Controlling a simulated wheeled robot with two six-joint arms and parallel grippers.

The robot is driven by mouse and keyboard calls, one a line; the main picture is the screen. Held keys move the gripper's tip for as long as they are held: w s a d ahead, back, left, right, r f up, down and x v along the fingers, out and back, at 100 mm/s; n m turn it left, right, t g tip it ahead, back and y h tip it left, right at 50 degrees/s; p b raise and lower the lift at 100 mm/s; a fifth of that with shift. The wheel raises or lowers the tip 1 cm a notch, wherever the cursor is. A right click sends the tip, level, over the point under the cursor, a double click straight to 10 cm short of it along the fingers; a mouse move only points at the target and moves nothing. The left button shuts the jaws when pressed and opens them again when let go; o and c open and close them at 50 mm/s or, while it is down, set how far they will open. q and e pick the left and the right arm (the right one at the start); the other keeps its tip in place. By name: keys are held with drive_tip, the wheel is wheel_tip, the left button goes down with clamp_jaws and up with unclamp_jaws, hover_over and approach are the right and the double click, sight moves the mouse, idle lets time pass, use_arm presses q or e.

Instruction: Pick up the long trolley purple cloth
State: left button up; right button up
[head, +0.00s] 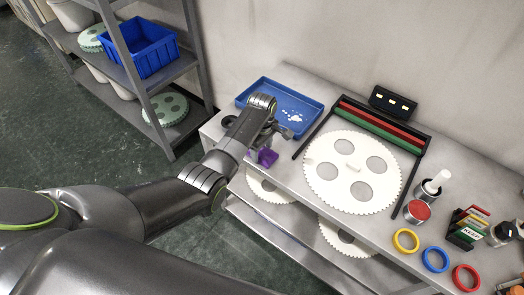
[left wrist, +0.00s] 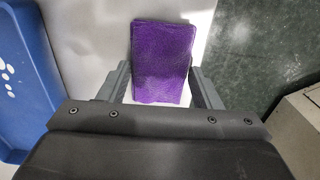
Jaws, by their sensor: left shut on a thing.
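The purple cloth (head: 267,157) is by the left end of the long trolley (head: 283,178), near its front edge. In the left wrist view the cloth (left wrist: 161,62) looks like a folded purple rectangle between the two fingers. My left gripper (head: 264,143) reaches over the trolley's left end and is shut on the cloth. The gripper and arm hide part of it in the head view. I cannot tell whether the cloth still touches the trolley top. My right gripper is not in view.
A blue tray (head: 263,89) with white bits lies just behind the gripper. A large white toothed disc (head: 330,190) and a black frame with red and green bars (head: 376,131) are to the right. A rack with a blue bin (head: 140,47) stands at the left.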

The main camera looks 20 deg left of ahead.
sight(262, 151)
use_arm(q)
wheel_tip(262, 151, up, 10)
drive_tip(key=shift+b, duration=0.3)
